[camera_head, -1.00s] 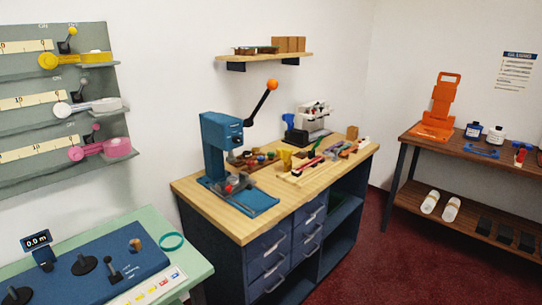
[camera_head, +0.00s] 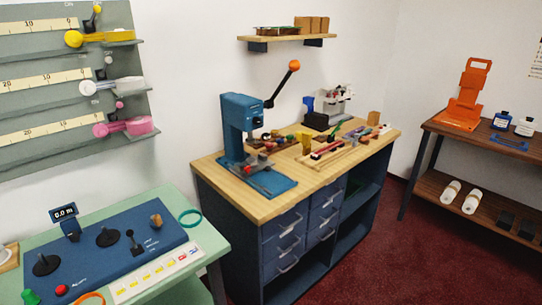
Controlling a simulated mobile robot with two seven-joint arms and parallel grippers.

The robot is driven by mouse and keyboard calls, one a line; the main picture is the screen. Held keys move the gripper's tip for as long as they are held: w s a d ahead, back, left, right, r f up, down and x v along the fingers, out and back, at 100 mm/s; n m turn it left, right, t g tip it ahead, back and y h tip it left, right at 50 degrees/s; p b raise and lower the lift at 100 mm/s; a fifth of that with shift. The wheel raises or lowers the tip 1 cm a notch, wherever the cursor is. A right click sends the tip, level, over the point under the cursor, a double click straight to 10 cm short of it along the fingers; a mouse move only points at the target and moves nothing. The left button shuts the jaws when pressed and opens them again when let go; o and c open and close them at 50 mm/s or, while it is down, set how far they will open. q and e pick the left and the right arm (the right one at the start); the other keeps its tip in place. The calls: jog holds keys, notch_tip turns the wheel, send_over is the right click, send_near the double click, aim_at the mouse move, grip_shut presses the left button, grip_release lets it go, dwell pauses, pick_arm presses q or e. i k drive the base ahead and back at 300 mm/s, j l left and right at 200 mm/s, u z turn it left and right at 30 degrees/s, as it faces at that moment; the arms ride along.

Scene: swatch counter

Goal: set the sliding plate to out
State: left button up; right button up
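The blue lever press (camera_head: 238,122) stands on the wooden top of the dark blue cabinet, with its orange-knobbed lever (camera_head: 284,80) raised to the right. A blue base plate (camera_head: 275,184) extends from its foot toward the counter's front edge. A small red part (camera_head: 249,170) and a grey piece sit low under the press head. Which part is the sliding plate, and whether it is in or out, is too small to tell. Neither of my grippers is in view.
A green table (camera_head: 212,240) with a blue control panel (camera_head: 120,252) stands at front left. Wall shelves (camera_head: 60,95) with coloured levers hang above it. Several small items crowd the wooden counter (camera_head: 222,181). An orange stand (camera_head: 465,95) is on the right shelf unit. Red carpet (camera_head: 400,262) is clear.

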aim_at(263, 164)
jog(key=i+l+u, duration=0.25)
jog(key=i+l, duration=0.15)
jog(key=l, duration=0.2)
jog(key=i+l+u, duration=0.1)
jog(key=l, duration=0.25)
jog(key=i+l+u, duration=0.1)
jog(key=i+l, duration=0.15)
jog(key=i+l+u, duration=0.1)
jog(key=l, duration=0.35)
jog(key=i+l+u, duration=0.15)
jog(key=l, duration=0.25)
jog(key=i+l+u, duration=0.1)
jog(key=l, duration=0.3)
jog(key=i+l+u, duration=0.1)
jog(key=l, duration=0.3)
jog(key=i, duration=0.1)
